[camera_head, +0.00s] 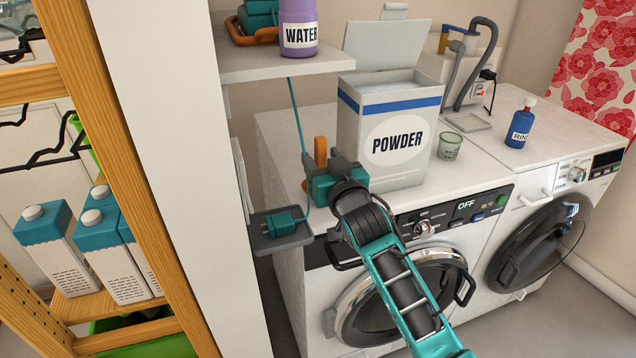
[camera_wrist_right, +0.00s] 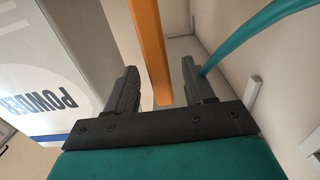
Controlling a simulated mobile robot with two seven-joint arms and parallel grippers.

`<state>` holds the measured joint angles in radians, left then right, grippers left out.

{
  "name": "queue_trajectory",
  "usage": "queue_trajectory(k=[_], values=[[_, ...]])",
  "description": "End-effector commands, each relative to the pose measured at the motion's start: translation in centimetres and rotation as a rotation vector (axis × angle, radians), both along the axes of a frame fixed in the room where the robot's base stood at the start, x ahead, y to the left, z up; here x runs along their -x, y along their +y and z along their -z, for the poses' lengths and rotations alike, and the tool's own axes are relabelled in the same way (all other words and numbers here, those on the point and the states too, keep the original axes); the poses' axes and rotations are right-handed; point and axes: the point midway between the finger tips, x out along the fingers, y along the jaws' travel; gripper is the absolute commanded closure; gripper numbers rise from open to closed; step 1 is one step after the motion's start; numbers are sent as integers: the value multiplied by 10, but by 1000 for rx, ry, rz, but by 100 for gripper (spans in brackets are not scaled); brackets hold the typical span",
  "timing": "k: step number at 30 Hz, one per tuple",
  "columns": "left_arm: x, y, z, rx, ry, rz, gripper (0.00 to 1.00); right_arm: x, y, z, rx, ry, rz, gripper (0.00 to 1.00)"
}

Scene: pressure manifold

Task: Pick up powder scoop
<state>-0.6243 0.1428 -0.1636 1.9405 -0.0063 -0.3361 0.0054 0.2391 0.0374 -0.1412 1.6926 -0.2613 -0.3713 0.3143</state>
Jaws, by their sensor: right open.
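The powder scoop (camera_head: 320,152) shows as an orange upright piece beside the left side of the powder box (camera_head: 402,150), on the near washer's top. In the right wrist view the orange scoop part (camera_wrist_right: 150,45) is a long bar reaching between the dark fingers; the rest of it is out of view. My right gripper (camera_head: 320,168) is open around the bar, with a visible gap to the right finger. In the wrist view the gripper (camera_wrist_right: 160,80) has the bar nearer its left finger; contact is unclear. My left gripper is not in view.
A teal cable (camera_head: 295,115) hangs beside my right gripper, with a teal plug (camera_head: 284,222) on a small grey shelf. A green cup (camera_head: 450,146) and a blue rinse bottle (camera_head: 521,124) stand right of the box. A wall shelf (camera_head: 285,68) holds a purple water bottle (camera_head: 298,25).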

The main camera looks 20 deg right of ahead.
Motion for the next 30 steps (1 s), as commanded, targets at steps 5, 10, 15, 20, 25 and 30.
queue_trajectory(k=[5, 10, 15, 20, 25, 30], values=[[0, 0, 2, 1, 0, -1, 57, -22, 0, 0, 1, 1, 0, 47], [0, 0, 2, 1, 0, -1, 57, -27, 1, 0, 1, 1, 0, 47], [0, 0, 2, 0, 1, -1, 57, -26, 1, 0, 0, 1, 0, 48], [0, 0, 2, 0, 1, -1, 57, -26, 1, 0, 0, 1, 0, 63], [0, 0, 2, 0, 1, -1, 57, -26, 1, 0, 0, 1, 0, 79], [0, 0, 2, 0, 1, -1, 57, -26, 1, 0, 0, 1, 0, 96]])
